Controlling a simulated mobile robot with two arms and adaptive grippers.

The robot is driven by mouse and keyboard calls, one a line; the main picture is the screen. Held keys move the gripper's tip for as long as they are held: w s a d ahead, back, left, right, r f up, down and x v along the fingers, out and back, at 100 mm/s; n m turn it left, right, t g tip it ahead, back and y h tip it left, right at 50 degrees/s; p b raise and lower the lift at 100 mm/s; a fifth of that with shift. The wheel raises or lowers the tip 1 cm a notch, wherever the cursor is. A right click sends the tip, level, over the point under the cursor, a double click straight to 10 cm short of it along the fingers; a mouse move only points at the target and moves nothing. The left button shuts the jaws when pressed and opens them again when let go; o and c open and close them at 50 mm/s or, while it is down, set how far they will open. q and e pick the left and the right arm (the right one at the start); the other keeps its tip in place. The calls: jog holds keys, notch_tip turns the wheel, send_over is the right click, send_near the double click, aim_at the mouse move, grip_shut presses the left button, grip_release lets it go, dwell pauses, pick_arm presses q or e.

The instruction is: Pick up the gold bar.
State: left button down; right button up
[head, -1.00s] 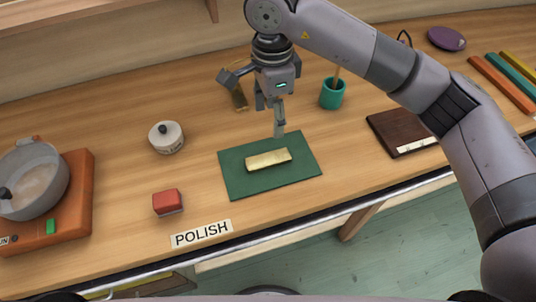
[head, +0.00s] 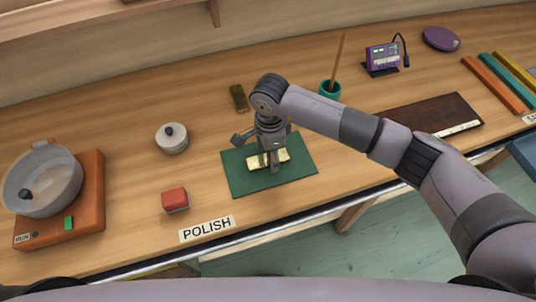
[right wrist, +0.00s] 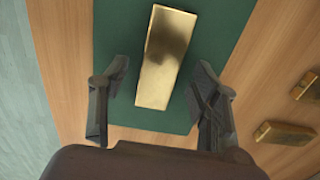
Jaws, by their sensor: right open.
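The gold bar (head: 283,155) lies on a dark green mat (head: 240,184) on the wooden counter. My right gripper (head: 271,165) is over the bar's middle, pointing down, and hides part of it in the head view. In the right wrist view the gold bar (right wrist: 165,58) lies lengthwise between the lines of the two spread fingers of my right gripper (right wrist: 157,112). There is a gap on each side of the bar, and the gripper is open and empty. My left gripper is not in view.
A red block (head: 175,200) and a white lidded pot (head: 172,138) stand left of the mat. A dull gold block (head: 239,98) lies behind it; two gold-coloured pieces (right wrist: 285,133) show in the wrist view. A green cup (head: 330,90) and a dark board (head: 432,115) are to the right.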

jog(key=shift+f, duration=0.3)
jog(key=shift+c, duration=0.3)
grip_shut()
jog(key=shift+r, duration=0.1)
dwell(0.4)
